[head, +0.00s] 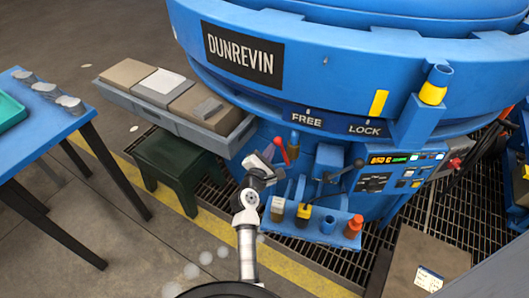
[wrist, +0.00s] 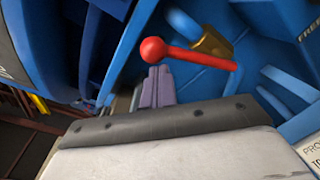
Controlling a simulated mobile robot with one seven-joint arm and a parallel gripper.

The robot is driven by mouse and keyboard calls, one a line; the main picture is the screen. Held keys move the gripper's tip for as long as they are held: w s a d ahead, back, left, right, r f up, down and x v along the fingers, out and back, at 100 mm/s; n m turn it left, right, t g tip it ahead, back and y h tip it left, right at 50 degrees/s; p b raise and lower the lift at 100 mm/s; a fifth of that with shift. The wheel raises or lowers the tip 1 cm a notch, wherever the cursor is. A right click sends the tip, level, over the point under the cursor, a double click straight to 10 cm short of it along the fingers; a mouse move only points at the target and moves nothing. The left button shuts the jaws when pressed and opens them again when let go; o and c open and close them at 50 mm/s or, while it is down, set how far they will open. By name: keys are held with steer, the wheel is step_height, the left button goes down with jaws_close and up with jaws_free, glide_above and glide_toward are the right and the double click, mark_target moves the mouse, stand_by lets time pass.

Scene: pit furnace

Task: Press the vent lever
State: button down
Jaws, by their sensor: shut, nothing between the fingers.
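A red lever with a ball knob (head: 280,143) sticks out of the blue furnace front, below the word FREE. In the wrist view the red lever (wrist: 200,57) runs from its ball at the left down to the right. My gripper (head: 269,153) is just left of the lever. In the wrist view my gripper's fingers (wrist: 157,86) are shut and empty, with tips right below the ball; I cannot tell whether they touch it. A black lever (head: 345,171) stands farther right. No label reading vent shows on either lever.
A brass padlock-like piece (wrist: 210,40) is close behind the red lever. A blue shelf (head: 305,234) with several small items lies below. A lit control panel (head: 392,170) is at the right. A green stool (head: 170,165) and a grey tray of boxes (head: 205,130) stand left.

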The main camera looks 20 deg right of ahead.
steer(key=shift+s+d+r+m+p, duration=0.25)
steer(key=shift+s+d+r+m, duration=0.1)
steer(key=shift+s+d+m, duration=0.25)
steer(key=shift+s+d+r+m+p, duration=0.3)
steer(key=shift+s+d+m, duration=0.2)
steer(key=shift+d+m, duration=0.1)
steer(key=shift+f, duration=0.2)
